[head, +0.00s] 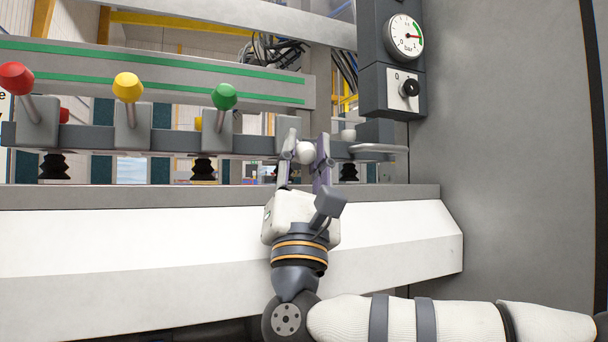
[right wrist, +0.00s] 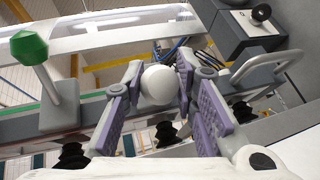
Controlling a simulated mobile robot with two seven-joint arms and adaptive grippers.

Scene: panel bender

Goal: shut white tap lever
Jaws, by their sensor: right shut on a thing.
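The white tap lever's round white knob (head: 304,152) shows at the far end of my right gripper (head: 305,155) in the head view. In the right wrist view the white knob (right wrist: 160,85) sits between the two purple-padded fingers of my right gripper (right wrist: 158,90), which is shut on it. The lever's stem and its base are hidden behind the gripper. My left gripper is in neither view.
A red lever (head: 17,78), a yellow lever (head: 127,88) and a green lever (head: 223,97) stand left on the same rail. A grey handle loop (head: 378,149) lies close to the right. A gauge (head: 404,37) and a black knob (head: 410,88) are on the right panel.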

